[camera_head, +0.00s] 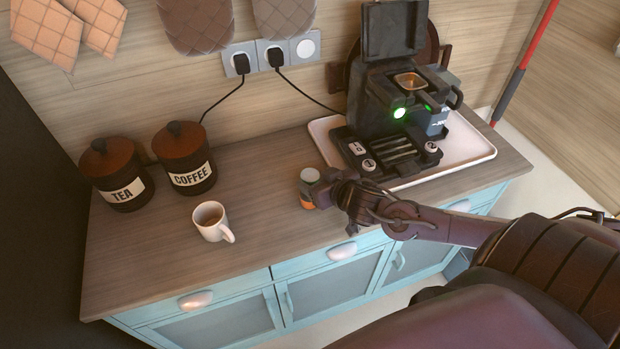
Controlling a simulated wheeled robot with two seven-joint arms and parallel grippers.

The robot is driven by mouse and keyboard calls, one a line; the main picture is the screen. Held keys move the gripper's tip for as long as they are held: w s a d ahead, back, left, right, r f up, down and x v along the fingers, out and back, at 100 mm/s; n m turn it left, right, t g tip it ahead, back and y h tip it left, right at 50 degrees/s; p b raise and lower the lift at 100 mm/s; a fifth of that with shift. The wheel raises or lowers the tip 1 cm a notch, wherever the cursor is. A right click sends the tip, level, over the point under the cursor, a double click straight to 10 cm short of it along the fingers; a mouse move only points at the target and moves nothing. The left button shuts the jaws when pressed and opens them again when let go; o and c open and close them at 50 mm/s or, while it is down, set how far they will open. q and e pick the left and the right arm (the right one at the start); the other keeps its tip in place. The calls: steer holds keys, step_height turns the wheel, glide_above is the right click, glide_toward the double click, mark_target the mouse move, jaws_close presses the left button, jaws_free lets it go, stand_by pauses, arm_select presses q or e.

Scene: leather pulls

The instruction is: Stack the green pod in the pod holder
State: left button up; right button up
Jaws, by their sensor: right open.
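A small upright stack (309,176) stands on the wooden counter in the middle of the view. Its round top is grey-green with a pale rim, and orange shows at its lower part. I cannot tell whether the green part is a separate pod, or where the pod holder's own parts begin. My right gripper (325,190) is open, right beside the stack at its right side, and hides part of it. I cannot tell whether it touches the stack. My left gripper is out of view.
A coffee machine (385,105) with a raised lid stands on a white tray (477,150) at the right. A white mug (212,222) and the tea (117,178) and coffee (187,160) canisters stand at the left. The counter between mug and stack is clear.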

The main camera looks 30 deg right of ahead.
mark_target(310, 179)
steer(key=shift+x, duration=1.05)
steer(key=shift+w+f, duration=0.2)
steer(key=shift+w, duration=0.2)
steer(key=c, duration=1.1)
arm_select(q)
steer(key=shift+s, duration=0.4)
arm_select(e)
steer(key=shift+r, duration=0.15)
steer(key=shift+c, duration=0.2)
